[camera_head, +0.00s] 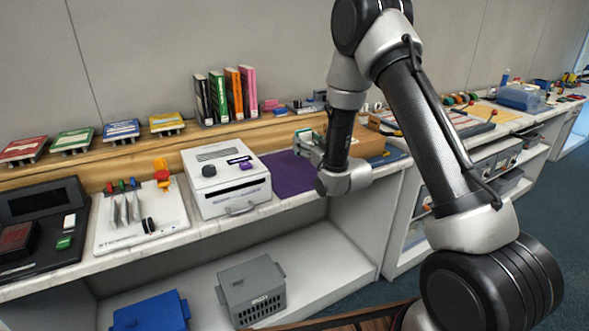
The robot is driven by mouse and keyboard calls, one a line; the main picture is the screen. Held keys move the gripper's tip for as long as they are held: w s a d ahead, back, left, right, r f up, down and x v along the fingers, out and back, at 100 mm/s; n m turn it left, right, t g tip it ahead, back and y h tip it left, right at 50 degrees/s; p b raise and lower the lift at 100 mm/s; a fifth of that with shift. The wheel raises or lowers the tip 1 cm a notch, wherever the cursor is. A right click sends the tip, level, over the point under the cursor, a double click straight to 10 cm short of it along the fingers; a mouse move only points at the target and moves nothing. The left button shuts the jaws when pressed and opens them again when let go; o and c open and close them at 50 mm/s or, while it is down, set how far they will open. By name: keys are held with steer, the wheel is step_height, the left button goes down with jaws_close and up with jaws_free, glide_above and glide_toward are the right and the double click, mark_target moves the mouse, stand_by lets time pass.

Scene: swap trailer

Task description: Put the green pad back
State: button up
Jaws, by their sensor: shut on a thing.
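My gripper (308,147) is over the counter, right of the white box-shaped machine and above the purple mat. It is shut on a small pale thing with a green edge (303,134), mostly hidden by the fingers and arm; I cannot tell for sure that it is the green pad. A flat green-topped item (73,140) sits on the back ledge between a red one (24,149) and a blue one (121,130). A small green block (64,243) lies on the black unit at the far left.
The white machine (227,180) and a white tool board (140,216) stand on the counter. Upright binders (232,95) and a yellow-topped item (166,122) are on the ledge. A cardboard-coloured box (368,143) is just right of my gripper. Grey (252,290) and blue (150,312) bins are below.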

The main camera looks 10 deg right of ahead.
step_height(320, 180, down, 9)
steer(key=shift+d+r, duration=0.1)
stand_by(0.4)
steer(key=o, duration=1.1)
steer(key=shift+f, duration=0.2)
